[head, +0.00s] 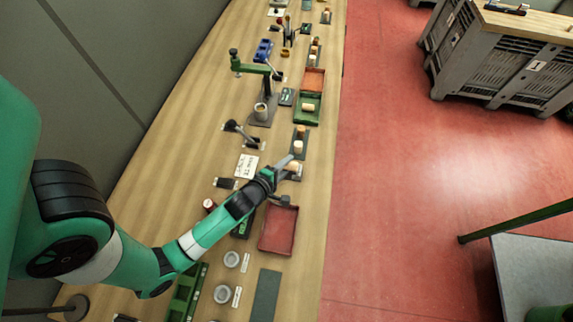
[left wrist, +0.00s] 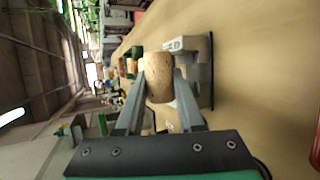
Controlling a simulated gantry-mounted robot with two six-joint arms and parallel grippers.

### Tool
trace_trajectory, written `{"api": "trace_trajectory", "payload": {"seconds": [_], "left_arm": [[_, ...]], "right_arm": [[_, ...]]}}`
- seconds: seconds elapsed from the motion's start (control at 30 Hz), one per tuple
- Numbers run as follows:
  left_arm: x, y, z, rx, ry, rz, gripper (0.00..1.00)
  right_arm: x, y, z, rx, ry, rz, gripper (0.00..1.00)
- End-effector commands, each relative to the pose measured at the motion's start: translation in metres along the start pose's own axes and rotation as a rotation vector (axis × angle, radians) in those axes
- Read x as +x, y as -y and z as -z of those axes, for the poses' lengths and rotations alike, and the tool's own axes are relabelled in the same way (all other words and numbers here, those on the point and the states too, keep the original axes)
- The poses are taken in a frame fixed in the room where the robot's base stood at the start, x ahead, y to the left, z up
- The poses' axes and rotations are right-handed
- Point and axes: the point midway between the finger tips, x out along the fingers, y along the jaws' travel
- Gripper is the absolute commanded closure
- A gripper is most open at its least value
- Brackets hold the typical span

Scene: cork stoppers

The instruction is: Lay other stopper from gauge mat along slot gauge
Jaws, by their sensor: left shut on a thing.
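My left gripper (head: 289,168) is shut on a tan cork stopper (head: 294,167) over the right part of the bench. In the left wrist view the stopper (left wrist: 159,77) sits between the two fingers, its rounded side facing the camera. A grey block (left wrist: 196,62) on a dark base stands right behind it; I cannot tell whether the stopper touches it. Just beyond the gripper in the head view, another pale stopper (head: 298,147) stands on a dark grey piece (head: 300,138). I cannot tell the slot gauge from the mat there. My right gripper is not in view.
A red tray (head: 279,229) lies nearer, and a green tray (head: 307,108) holding a stopper lies farther along. A white card (head: 247,166) and a black-handled lever (head: 240,131) are left of the gripper. Bare bench runs along the right edge.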

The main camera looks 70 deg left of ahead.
Motion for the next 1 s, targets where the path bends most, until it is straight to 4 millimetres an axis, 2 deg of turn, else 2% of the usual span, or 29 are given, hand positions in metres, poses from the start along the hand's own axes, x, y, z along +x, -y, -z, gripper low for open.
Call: {"api": "trace_trajectory", "payload": {"seconds": [0.4, 0.43, 0.6, 1.0], "left_arm": [[0.0021, 0.0046, 0.0009, 0.000, 0.000, 0.000, 1.00], [0.0019, 0.0041, 0.0008, 0.000, 0.000, 0.000, 0.60], [0.0018, 0.0040, 0.0008, 0.000, 0.000, 0.000, 0.29], [-0.0031, 0.0013, 0.0005, 0.000, 0.000, 0.001, 0.28]], "right_arm": [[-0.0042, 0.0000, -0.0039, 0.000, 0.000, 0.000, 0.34], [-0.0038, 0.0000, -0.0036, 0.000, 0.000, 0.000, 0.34], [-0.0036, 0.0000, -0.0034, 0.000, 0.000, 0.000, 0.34], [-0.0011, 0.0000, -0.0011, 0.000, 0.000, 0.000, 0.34]]}}
